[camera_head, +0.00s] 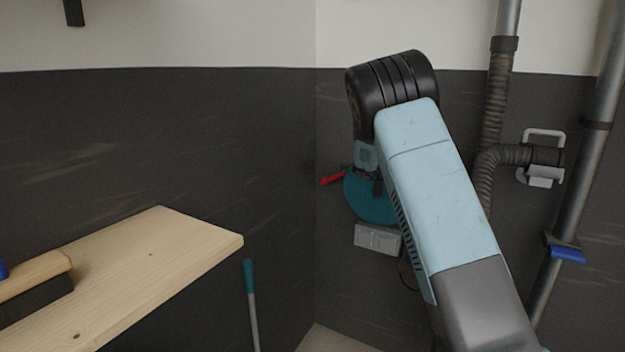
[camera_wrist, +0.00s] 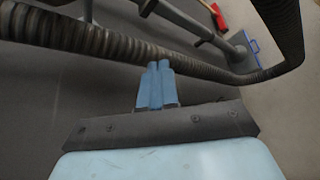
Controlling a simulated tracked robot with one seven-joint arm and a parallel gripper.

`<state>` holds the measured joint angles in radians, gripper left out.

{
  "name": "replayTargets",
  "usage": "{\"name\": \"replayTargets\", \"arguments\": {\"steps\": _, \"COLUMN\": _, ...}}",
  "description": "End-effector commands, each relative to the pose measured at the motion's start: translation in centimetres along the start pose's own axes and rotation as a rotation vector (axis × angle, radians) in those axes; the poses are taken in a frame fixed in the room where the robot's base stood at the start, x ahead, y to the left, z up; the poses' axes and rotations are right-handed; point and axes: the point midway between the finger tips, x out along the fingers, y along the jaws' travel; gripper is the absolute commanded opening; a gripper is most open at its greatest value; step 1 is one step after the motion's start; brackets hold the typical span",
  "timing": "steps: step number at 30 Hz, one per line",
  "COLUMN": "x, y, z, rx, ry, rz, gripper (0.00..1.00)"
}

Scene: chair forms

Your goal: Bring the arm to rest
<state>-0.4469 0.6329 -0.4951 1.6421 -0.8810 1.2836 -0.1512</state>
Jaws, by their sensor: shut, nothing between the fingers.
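My arm rises from the lower right of the head view, bends at a black joint and points down in front of the corner of the walls. In the wrist view my gripper (camera_wrist: 157,68) shows its two blue fingers side by side and touching. It is shut and holds nothing. In the head view the fingers are not clearly seen, as my own arm hides part of that area.
A wooden board (camera_head: 165,262) juts in at the lower left, with a wooden-handled tool (camera_head: 35,278) on it. A teal-tipped rod (camera_head: 251,300) stands beside it. Ribbed hose (camera_head: 494,120) and a metal pipe (camera_head: 575,190) run down the right wall. Hose (camera_wrist: 90,36) crosses behind the fingers.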

Motion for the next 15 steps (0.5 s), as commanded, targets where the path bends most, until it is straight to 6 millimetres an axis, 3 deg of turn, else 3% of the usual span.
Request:
{"name": "replayTargets", "arguments": {"steps": 1, "x": 0.2, "y": 0.0, "z": 1.4, "rx": 0.020, "ry": 0.024, "rz": -0.040, "gripper": 0.00}}
{"name": "replayTargets", "arguments": {"steps": 15, "x": -0.5, "y": -3.1, "z": 11.9, "rx": 0.195, "ry": 0.251, "rz": -0.362, "gripper": 0.00}}
